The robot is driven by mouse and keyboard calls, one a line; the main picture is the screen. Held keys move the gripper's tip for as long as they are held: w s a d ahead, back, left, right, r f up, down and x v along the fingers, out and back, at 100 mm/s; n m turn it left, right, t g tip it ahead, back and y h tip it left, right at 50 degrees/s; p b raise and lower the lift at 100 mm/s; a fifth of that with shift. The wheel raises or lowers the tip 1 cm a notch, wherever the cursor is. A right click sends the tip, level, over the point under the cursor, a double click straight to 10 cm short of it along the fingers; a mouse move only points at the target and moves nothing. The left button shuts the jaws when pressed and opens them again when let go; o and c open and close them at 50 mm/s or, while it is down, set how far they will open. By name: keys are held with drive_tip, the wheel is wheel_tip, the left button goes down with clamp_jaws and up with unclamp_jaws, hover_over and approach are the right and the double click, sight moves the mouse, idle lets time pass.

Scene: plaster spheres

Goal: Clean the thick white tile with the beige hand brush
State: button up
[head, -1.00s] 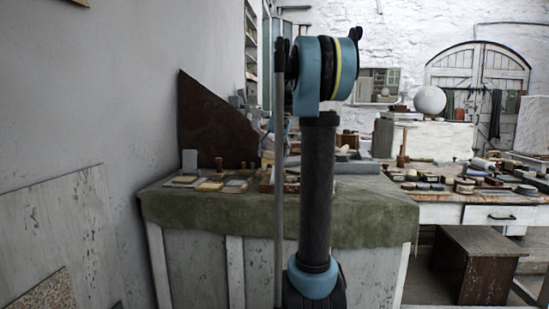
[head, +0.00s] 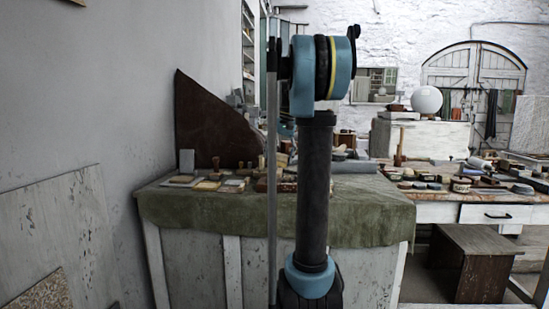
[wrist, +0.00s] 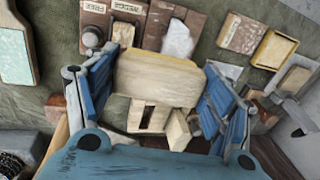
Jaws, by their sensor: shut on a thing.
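My gripper (wrist: 160,88) has blue fingers on both sides of a pale beige block with a worn yellowish face, which I take for the beige hand brush (wrist: 155,78). It is shut on it. Below the block, a pale slotted piece and a tilted pale block show between the fingers; I cannot tell whether they belong to the brush. A rough white piece (wrist: 178,40) lies just beyond the brush on a brown board. I cannot tell whether it is the thick white tile. In the head view my arm hides most of the gripper's area.
A green-cloth-covered bench (head: 180,212) carries many small blocks and stamps. A tan shallow tray (wrist: 275,48) and a brownish tile (wrist: 240,33) lie at upper right in the wrist view. A grey upright slab (head: 187,161) stands at the bench's left. A wooden stool (head: 478,262) stands at right.

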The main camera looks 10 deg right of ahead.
sight(276, 153)
drive_tip(key=shift+s+d+f, duration=0.1)
drive_tip(key=shift+s+d, duration=0.05)
drive_tip(key=shift+d, duration=0.3)
drive_tip(key=shift+w+a+r, duration=0.3)
drive_tip(key=shift+a+r, duration=0.6)
drive_tip(key=shift+a, duration=0.05)
drive_tip(key=shift+v, duration=1.3)
drive_tip(key=shift+s, duration=0.1)
